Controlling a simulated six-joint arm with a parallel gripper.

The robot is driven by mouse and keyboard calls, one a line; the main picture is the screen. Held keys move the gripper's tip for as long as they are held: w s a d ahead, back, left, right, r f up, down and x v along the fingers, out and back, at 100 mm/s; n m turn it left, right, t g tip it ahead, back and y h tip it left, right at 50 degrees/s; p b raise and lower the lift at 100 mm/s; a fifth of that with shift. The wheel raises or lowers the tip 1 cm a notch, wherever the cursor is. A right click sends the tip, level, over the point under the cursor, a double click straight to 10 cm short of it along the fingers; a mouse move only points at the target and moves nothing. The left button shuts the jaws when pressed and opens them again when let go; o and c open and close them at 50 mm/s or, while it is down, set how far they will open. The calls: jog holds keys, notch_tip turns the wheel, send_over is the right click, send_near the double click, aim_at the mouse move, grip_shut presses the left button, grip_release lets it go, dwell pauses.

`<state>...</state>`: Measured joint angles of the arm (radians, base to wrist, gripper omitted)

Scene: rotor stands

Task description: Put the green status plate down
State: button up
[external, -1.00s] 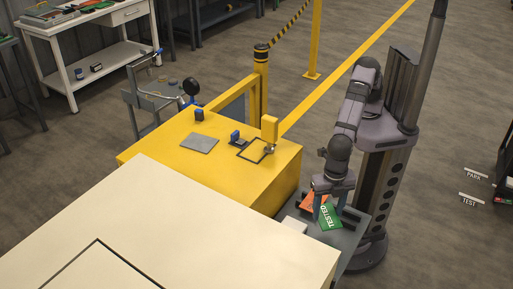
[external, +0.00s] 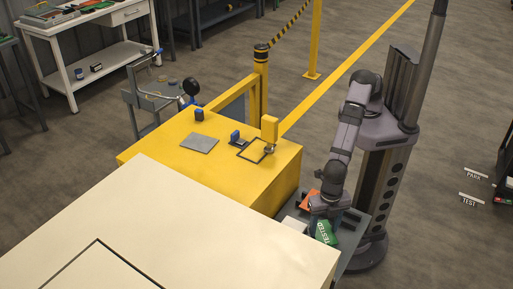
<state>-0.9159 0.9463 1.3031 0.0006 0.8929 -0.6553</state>
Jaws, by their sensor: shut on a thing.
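The green status plate (external: 326,235) with white lettering shows at the front of the grey side shelf, next to the cream table's edge. My gripper (external: 325,213) is over its upper end and shut on it. The gripper hides part of the plate and some of the lettering. The fingertips are too small to make out, and I cannot tell whether the plate touches the shelf. An orange plate (external: 306,200) lies just left of my gripper, partly hidden by it.
The grey shelf (external: 352,236) stands between the yellow table (external: 220,170) and my base. A white block (external: 295,224) sits at its left. The cream table (external: 170,220) is close in front and largely bare. The yellow table holds small blue-topped parts and a grey plate.

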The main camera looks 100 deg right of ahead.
aim_at(323, 232)
jog(key=shift+f, duration=0.55)
jog(key=shift+f, duration=0.2)
jog(key=o, duration=1.1)
jog(key=shift+c, duration=0.2)
jog(key=shift+r, duration=0.1)
notch_tip(323, 232, up, 12)
jog(key=shift+b, duration=0.45)
jog(key=shift+r, duration=0.15)
jog(key=shift+c, duration=1.1)
